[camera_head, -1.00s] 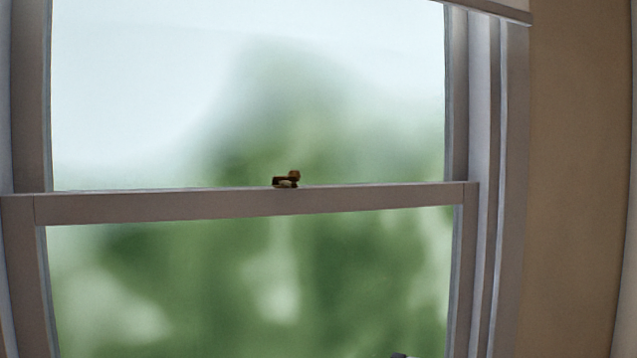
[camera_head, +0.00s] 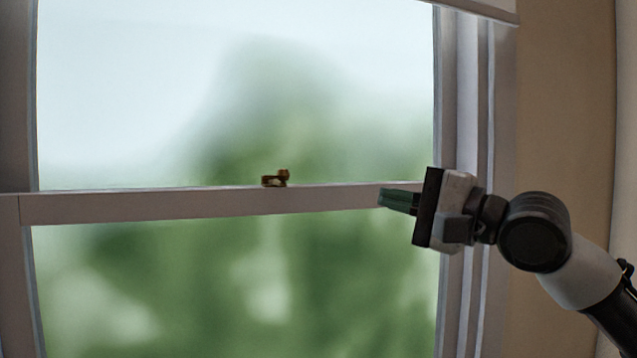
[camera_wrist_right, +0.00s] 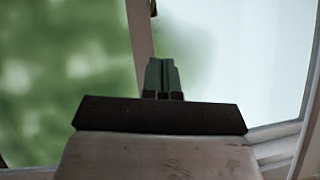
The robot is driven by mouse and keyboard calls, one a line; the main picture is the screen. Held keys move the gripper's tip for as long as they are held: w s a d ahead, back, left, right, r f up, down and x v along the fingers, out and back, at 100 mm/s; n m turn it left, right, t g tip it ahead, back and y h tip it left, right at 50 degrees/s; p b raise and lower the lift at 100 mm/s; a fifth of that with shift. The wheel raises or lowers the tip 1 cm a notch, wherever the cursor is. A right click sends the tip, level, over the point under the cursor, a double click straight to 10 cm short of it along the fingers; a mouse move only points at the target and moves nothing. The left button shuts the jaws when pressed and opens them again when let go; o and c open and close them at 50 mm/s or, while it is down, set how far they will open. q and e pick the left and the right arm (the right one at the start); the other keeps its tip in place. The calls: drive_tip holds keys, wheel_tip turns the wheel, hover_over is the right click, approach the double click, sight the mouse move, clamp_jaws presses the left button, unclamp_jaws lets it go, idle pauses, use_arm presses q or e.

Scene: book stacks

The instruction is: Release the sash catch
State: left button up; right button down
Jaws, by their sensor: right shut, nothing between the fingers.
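The sash catch (camera_head: 275,179) is a small brass-brown piece on top of the window's meeting rail (camera_head: 150,206), near the middle of the head view. In the right wrist view a small brown bit, likely the catch (camera_wrist_right: 154,8), shows at the top edge beside the rail (camera_wrist_right: 140,40). My right gripper (camera_head: 382,198) is shut and empty, its green fingers pointing left in front of the rail's right part, well to the right of the catch. Its fingers also show in the wrist view (camera_wrist_right: 162,66). My left gripper is not in view.
The window frame's right jamb (camera_head: 475,110) stands behind my right gripper, with a tan wall (camera_head: 565,100) beyond it. A pale blind or bar edge (camera_head: 490,8) crosses the upper right. The space between gripper and catch looks clear.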

sight(277, 176)
drive_tip(key=s+a+p+x, duration=0.2)
drive_tip(key=p+x, duration=0.2)
drive_tip(key=x, duration=0.8)
drive_tip(key=shift+a+r+p, duration=0.2)
drive_tip(key=shift+p, duration=0.2)
drive_tip(key=shift+w, duration=0.1)
